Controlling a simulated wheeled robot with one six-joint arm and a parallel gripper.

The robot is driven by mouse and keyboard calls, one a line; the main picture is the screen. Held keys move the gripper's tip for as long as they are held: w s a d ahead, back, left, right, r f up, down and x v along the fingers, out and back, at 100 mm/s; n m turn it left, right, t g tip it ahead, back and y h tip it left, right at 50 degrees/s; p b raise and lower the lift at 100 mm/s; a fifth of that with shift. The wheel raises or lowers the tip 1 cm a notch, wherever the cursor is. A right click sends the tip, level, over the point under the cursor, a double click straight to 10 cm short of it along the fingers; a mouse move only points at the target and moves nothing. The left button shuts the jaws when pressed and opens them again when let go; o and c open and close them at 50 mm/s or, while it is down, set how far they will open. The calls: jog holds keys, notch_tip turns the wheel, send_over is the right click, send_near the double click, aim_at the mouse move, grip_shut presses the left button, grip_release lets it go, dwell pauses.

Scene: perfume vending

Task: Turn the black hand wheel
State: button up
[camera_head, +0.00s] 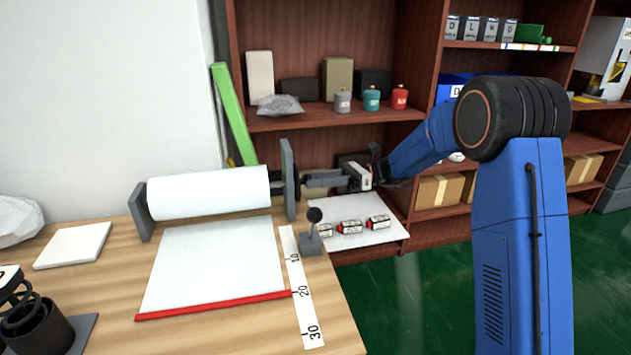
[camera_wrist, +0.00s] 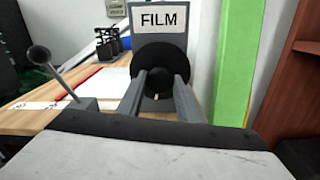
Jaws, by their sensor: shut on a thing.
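The black hand wheel (camera_wrist: 158,56) is a round disc on the grey end plate below the FILM label (camera_wrist: 160,18) in the wrist view. In the head view the wheel is hard to make out at the right end plate (camera_head: 288,170) of the white film roll (camera_head: 208,192). My gripper (camera_wrist: 158,82) reaches straight at the wheel, with one finger on each side of its middle. It is shut on the wheel; the exact contact at the fingertips is partly hidden. In the head view my gripper (camera_head: 306,183) comes in from the right, level with the roll's axis.
A lever with a black ball knob (camera_head: 314,215) stands just below my gripper and shows at left in the wrist view (camera_wrist: 39,54). Pulled film with a red bar (camera_head: 215,306) lies beside a ruler strip (camera_head: 301,285). Several small jars lie on a white board (camera_head: 385,236).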

jog(key=shift+f+m, duration=0.1)
jog(key=shift+m, duration=16.9)
jog(key=o, duration=1)
jog(key=shift+o, duration=0.2)
